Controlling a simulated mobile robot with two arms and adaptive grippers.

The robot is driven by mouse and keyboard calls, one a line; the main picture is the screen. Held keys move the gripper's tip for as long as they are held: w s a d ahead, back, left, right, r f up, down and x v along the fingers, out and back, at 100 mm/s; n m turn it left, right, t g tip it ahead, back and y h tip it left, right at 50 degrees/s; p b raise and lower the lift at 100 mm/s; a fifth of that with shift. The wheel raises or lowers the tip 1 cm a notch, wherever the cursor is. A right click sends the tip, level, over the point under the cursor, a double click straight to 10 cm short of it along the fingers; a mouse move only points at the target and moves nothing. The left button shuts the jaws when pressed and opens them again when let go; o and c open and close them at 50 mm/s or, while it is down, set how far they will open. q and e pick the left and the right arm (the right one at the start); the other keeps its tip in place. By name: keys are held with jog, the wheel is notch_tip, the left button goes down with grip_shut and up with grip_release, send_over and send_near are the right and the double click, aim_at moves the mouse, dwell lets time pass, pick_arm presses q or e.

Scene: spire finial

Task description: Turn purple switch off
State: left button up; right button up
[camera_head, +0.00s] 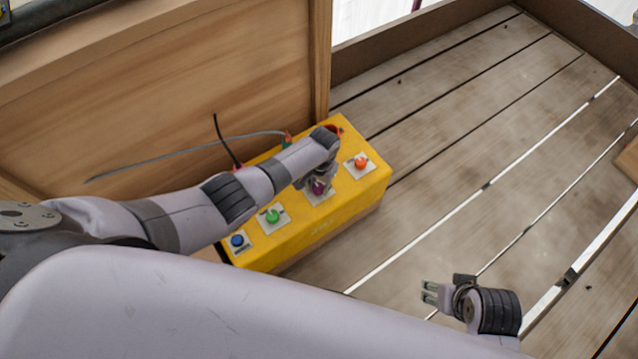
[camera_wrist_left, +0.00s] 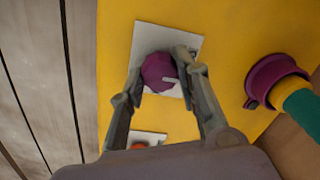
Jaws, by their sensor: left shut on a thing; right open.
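The purple switch (camera_head: 318,188) is a round knob on a pale square plate on top of a yellow box (camera_head: 330,226). My left gripper (camera_head: 317,177) reaches down over it from the left. In the left wrist view the purple switch (camera_wrist_left: 159,72) sits between the two fingers of my left gripper (camera_wrist_left: 162,80), which are shut on its sides. A short pale mark shows on the knob. My right gripper (camera_head: 430,293) is open and empty above the slatted floor at the lower right, away from the box.
Blue (camera_head: 237,240), green (camera_head: 272,215) and orange (camera_head: 361,162) knobs sit on the same box. Cables (camera_head: 190,146) rise behind it beside a wooden panel (camera_head: 160,85). A purple connector with a green plug (camera_wrist_left: 275,82) is beside my left gripper. The slatted floor (camera_head: 480,150) is clear.

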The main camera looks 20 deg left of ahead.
aim_at(321, 188)
dwell(0.4)
pick_arm(q)
jog(key=o, duration=1.2)
jog(key=shift+c, duration=0.2)
jog(key=shift+r, duration=0.1)
notch_tip(321, 188, up, 12)
jog(key=shift+d, duration=0.3)
